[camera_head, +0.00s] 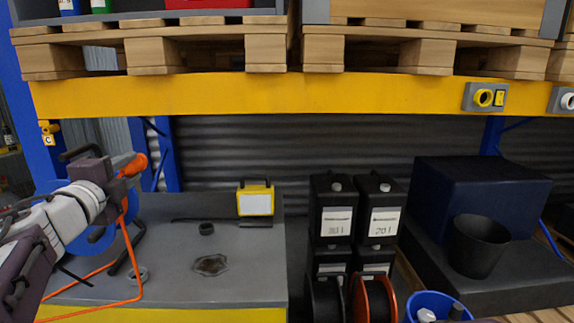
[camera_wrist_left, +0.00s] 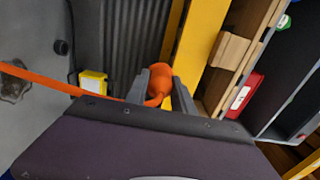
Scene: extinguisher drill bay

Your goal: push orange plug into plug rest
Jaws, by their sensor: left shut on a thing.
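The orange plug (camera_head: 136,164) is held in my left gripper (camera_head: 127,171) at the left of the head view, above the grey worktop. In the left wrist view the plug (camera_wrist_left: 161,82) sits between the two grey fingers, with its orange cable running off to the left. Its front end is clear of the fingers. A small yellow fitting marked C (camera_head: 47,128) is on the left post. I cannot tell which is the plug rest. My right gripper is out of view.
The orange cable (camera_head: 136,262) hangs to the worktop (camera_head: 170,290) beside a blue reel (camera_head: 88,243). A yellow work lamp (camera_head: 256,200) stands at the back. Black canisters (camera_head: 334,190) and a dark bucket (camera_head: 478,247) are at right. Pallets rest above the yellow beam (camera_head: 260,93).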

